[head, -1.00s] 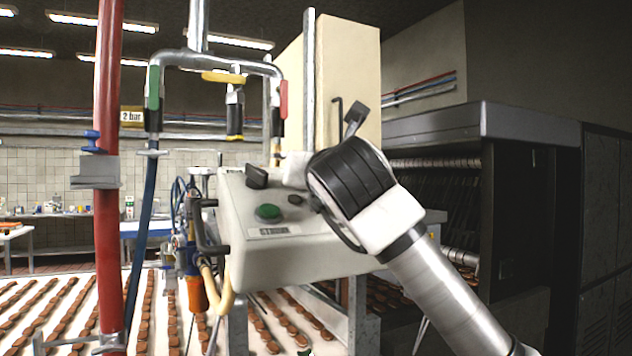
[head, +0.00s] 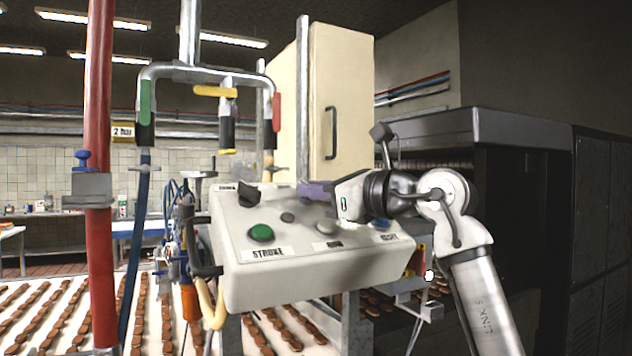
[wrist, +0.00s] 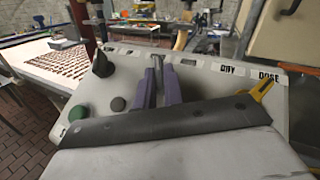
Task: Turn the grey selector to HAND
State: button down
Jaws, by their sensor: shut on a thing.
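A pale control box (head: 300,268) carries several knobs and buttons on its sloping top. My gripper (head: 315,190) reaches in from the right to the back part of this top, with its purple fingers low over it. In the wrist view my gripper (wrist: 160,88) has its two purple fingers close together, upright on either side of a small grey piece (wrist: 157,64), which I take for the grey selector. The fingers hide most of it, so its pointing direction cannot be told. I cannot read the word HAND on any label.
A black knob (head: 246,193) is left of my fingers, and a yellow-handled knob (wrist: 262,90) is to their right in the wrist view. A green button (head: 261,232), a pale button (head: 326,227) and a blue button (head: 382,224) line the front. A red pipe (head: 98,180) stands left.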

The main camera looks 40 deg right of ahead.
jog(key=shift+d+n+g+y, duration=0.1)
jog(key=shift+n+g+y, duration=0.2)
jog(key=shift+n+y, duration=0.3)
jog(key=c, duration=1.5)
grip_release()
jog(key=b+v, duration=0.4)
jog(key=v, duration=0.9)
jog(key=shift+s, duration=0.4)
